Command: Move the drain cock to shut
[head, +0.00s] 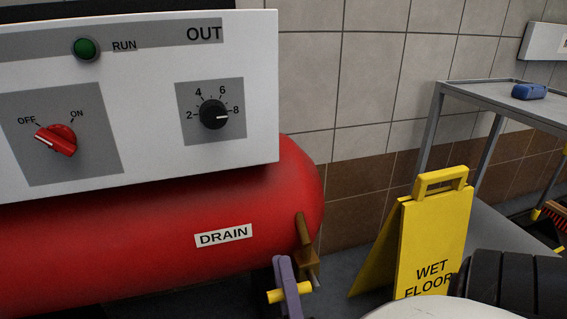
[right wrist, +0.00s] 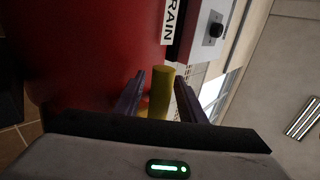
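The drain cock sits at the lower right end of the red tank, beside the DRAIN label (head: 223,236). Its brown-brass part (head: 304,232) stands up against the tank end. A yellow bar (head: 275,296), apparently its handle, sticks out on both sides of a purple finger. My right gripper (head: 290,285) is at this bar. In the right wrist view the yellow bar (right wrist: 160,92) stands between the two spread fingers (right wrist: 158,98), with a gap seen on each side. Whether a finger touches it is unclear. My left gripper is not in view.
The red tank (head: 120,250) carries a white panel (head: 150,80) with a red OFF/ON switch (head: 57,140) and a black dial (head: 213,114). A yellow wet floor sign (head: 430,240) stands to the right, before a grey metal table (head: 490,90) holding a blue object (head: 529,91).

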